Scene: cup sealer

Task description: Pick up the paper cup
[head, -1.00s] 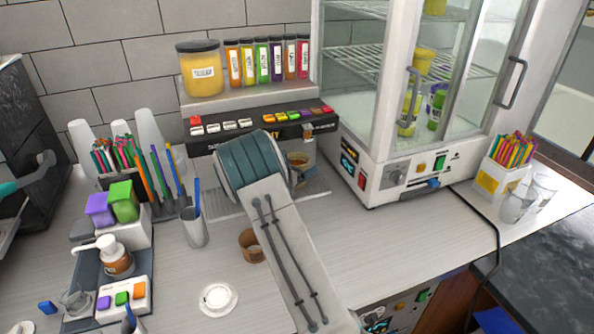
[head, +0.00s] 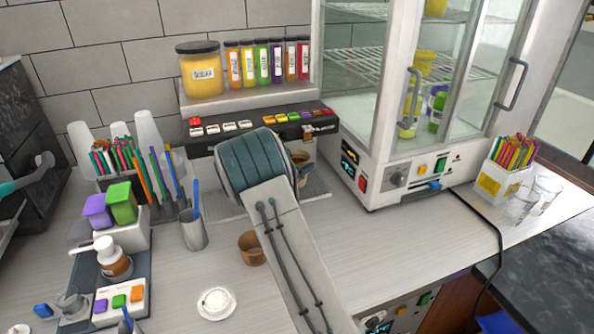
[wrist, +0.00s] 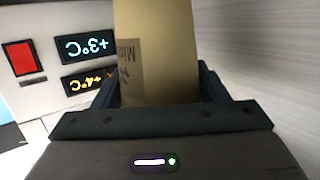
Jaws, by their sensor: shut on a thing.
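The paper cup is tan with dark printed lettering. In the wrist view, the paper cup (wrist: 155,50) stands between the fingers of my gripper (wrist: 160,95), which is shut on it. In the head view my arm hides most of the gripper, and a tan piece (head: 304,172) that looks like this cup shows just beyond the arm, by the drink machine. Its base and contact with any surface are hidden.
Another brown cup (head: 251,248) stands on the counter left of my arm, with a white lid (head: 216,303) in front. The glass-doored fridge (head: 380,170) is close on the right. A metal cup (head: 193,232) stands left. Counter right of my arm is clear.

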